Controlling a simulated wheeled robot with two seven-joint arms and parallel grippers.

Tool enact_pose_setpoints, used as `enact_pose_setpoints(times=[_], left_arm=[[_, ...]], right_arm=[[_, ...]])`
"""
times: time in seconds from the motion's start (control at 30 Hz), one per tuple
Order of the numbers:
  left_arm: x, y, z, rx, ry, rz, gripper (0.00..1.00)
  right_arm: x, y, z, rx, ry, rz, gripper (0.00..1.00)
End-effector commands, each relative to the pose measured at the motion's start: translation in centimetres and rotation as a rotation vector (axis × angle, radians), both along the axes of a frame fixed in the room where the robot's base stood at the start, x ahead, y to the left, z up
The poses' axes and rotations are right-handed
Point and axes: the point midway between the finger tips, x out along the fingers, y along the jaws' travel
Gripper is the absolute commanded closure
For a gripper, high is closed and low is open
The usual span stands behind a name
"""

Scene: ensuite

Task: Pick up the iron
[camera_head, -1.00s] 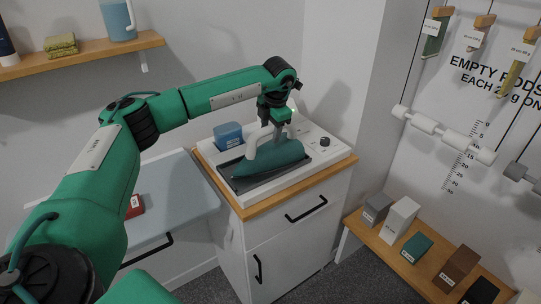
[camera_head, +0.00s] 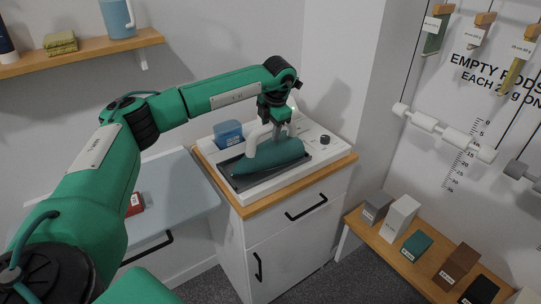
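The iron (camera_head: 262,160) has a dark teal body and a pale grey handle. It is on the white station (camera_head: 285,178) on top of the cabinet, over a dark rest plate. My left gripper (camera_head: 278,127) points down from above at the iron's handle. Its fingers are small and partly hidden by the handle, so I cannot tell whether they are closed on it. My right gripper is not in view.
A blue container (camera_head: 228,134) stands behind the iron on the station, with a dark knob (camera_head: 325,139) at the right. A grey-blue board (camera_head: 175,190) with a red item is to the left. A low bench (camera_head: 400,255) holds several blocks.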

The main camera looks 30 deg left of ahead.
Motion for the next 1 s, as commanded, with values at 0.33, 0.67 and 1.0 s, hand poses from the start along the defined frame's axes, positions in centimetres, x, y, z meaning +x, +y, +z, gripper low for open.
enact_pose_setpoints(times=[0.33,0.67,1.0], left_arm=[[0.0,-0.04,-0.03,0.0,0.0,-0.001,1.0],[-0.02,-0.07,-0.05,0.0,0.001,-0.001,1.0],[-0.03,-0.08,-0.09,0.0,0.002,-0.002,1.0]], right_arm=[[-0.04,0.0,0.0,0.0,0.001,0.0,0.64],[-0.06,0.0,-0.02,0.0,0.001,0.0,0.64],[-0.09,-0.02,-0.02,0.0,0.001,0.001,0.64]])
